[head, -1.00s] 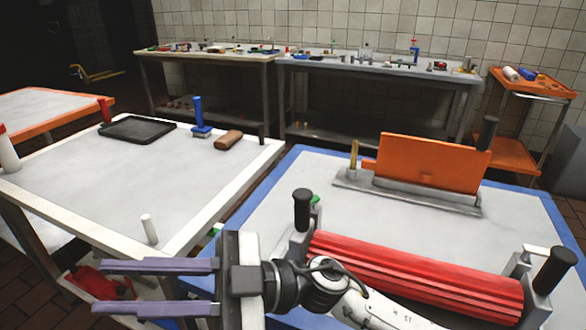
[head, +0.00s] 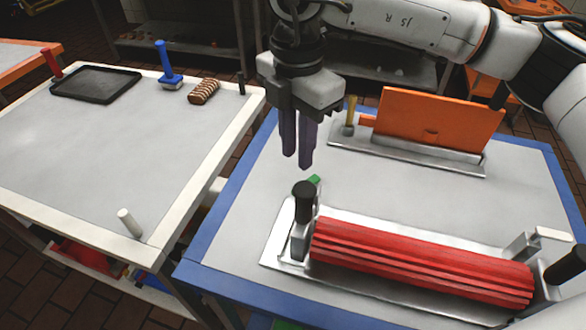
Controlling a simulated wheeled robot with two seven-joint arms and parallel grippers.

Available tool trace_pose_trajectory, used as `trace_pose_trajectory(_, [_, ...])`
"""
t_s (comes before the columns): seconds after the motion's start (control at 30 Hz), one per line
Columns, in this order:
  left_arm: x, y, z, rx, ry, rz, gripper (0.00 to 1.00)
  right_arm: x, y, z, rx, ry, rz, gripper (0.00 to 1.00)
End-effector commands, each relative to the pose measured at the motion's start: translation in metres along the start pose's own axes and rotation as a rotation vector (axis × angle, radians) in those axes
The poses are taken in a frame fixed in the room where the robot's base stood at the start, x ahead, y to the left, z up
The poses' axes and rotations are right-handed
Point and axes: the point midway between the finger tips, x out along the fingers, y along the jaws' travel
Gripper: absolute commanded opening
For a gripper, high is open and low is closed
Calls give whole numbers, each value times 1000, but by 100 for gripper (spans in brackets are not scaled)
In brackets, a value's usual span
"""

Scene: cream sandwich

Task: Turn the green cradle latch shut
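The green latch (head: 314,180) shows as a small green patch just behind the black grip at the left end of the grey metal cradle (head: 278,248). Most of the latch is hidden, so I cannot tell its angle. A red ribbed roller (head: 420,262) lies in the cradle. My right gripper (head: 298,163) points down, with its two purple fingers slightly apart and nothing between them. In the picture its tips are just above the latch and the black grip (head: 303,195), apparently not touching either. My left gripper is not in view.
An orange plate (head: 435,120) stands upright in a metal base at the back of the blue-edged table (head: 215,262). A yellow post (head: 350,115) rises beside it. The white-edged table (head: 100,150) on the left holds a black tray and a blue-handled tool.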

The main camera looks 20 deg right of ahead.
Motion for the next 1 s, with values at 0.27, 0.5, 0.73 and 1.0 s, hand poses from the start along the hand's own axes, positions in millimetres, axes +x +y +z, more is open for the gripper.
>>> trace_pose_trajectory(0.27, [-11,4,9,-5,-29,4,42,52,-1,-1,-3,4,-4,23])
trace_pose_trajectory(0.5, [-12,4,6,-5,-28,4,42,80,0,-2,-4,4,-1,23])
trace_pose_trajectory(0.73, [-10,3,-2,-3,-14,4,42,84,0,-2,-4,4,0,23])
trace_pose_trajectory(1.0, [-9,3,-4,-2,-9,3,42,84,0,-2,-4,4,0,0])
